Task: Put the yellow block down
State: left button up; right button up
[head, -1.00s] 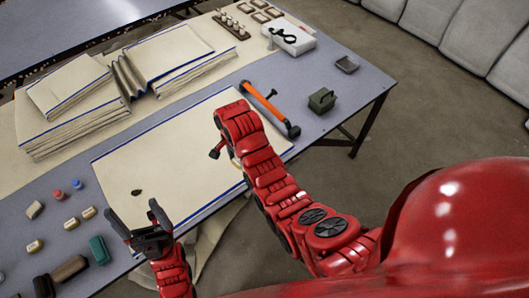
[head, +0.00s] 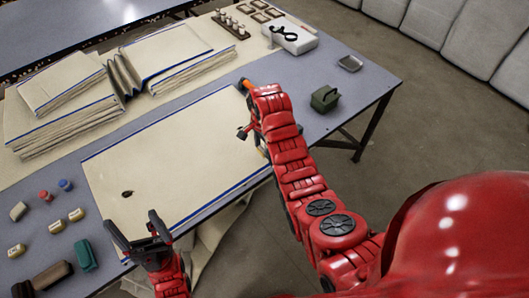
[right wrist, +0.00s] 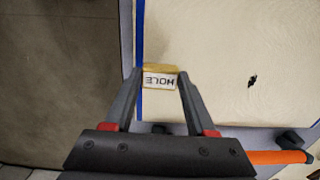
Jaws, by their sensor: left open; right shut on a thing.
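The yellow block (right wrist: 158,70), with a white label reading HOLE, is between the fingertips of my right gripper (right wrist: 160,76), which is shut on it. In the right wrist view they are over the blue-edged border of the cream cloth (right wrist: 215,50). Whether the block touches the cloth, I cannot tell. In the head view my right arm largely hides the block. The cloth (head: 170,150) lies flat on the table with a small dark spot (head: 127,193). My left gripper (head: 131,216) is open and empty near the cloth's lower left corner.
Other small blocks (head: 76,215) and red and blue pieces (head: 65,184) lie at the left. An orange-handled tool (right wrist: 265,157) lies beside the cloth. Folded cloth stacks (head: 60,110) stand behind. A green box (head: 325,98) is at the right.

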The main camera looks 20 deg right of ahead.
jog(key=shift+w+d+r, duration=0.15)
jog(key=shift+w+d, duration=0.15)
jog(key=shift+w, duration=0.1)
jog(key=shift+w+d+f, duration=0.2)
jog(key=shift+w+d, duration=0.2)
jog(key=shift+w, duration=0.05)
jog(key=shift+w+f+p, duration=0.1)
jog(key=shift+p, duration=0.3)
notch_tip(320, 180, down, 3)
jog(key=shift+r+p, duration=0.15)
jog(key=shift+p, duration=0.25)
jog(key=shift+f, duration=0.35)
jog(key=o, duration=1.3)
jog(key=shift+f, duration=0.1)
jog(key=shift+o, duration=0.2)
